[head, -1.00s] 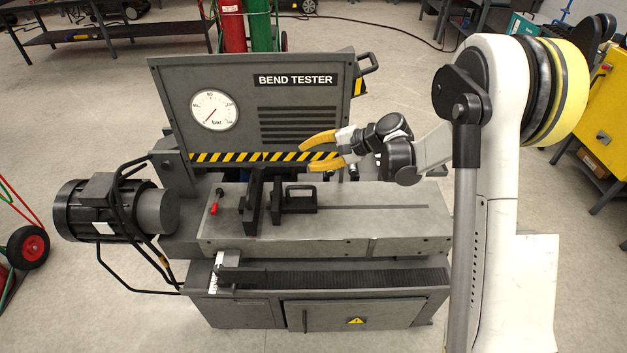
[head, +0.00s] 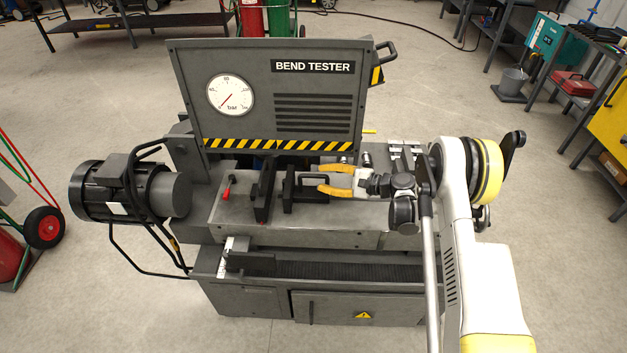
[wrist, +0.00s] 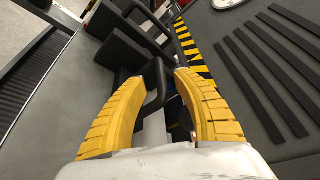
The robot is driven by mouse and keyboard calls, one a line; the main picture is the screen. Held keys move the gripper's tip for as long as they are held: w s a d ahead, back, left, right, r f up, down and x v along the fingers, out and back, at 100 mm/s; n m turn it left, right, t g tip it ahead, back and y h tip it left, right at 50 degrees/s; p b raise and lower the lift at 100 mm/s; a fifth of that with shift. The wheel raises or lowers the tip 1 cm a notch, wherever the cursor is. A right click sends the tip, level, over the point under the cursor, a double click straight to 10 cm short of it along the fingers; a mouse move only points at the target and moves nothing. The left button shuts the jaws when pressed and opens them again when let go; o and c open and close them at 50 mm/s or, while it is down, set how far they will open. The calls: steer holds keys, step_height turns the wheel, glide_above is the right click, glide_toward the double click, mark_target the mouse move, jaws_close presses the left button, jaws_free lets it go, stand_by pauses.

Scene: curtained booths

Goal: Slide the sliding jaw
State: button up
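The sliding jaw (head: 289,194) is a dark block with a loop handle on its right side, sitting on the grey bed of the bend tester. A taller dark jaw plate (head: 266,190) stands just left of it, with a narrow gap between them. My gripper (head: 320,181) has yellow fingers, open and pointing left at the right end of the handle. In the wrist view, the open fingers (wrist: 167,73) have the black loop handle (wrist: 157,88) partly between them, nearer the left finger. The left finger hides part of it, and I cannot tell whether they touch.
The upright panel with the gauge (head: 230,95) and striped edge rises close behind the jaws. A small red-knobbed lever (head: 227,187) stands left of them. The bed (head: 345,220) is clear in front of my gripper. A motor (head: 125,188) is at far left.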

mark_target(318, 177)
steer(key=shift+b+x, duration=0.45)
steer(key=shift+x, duration=1.4)
jaws_close()
steer(key=shift+d, duration=0.1)
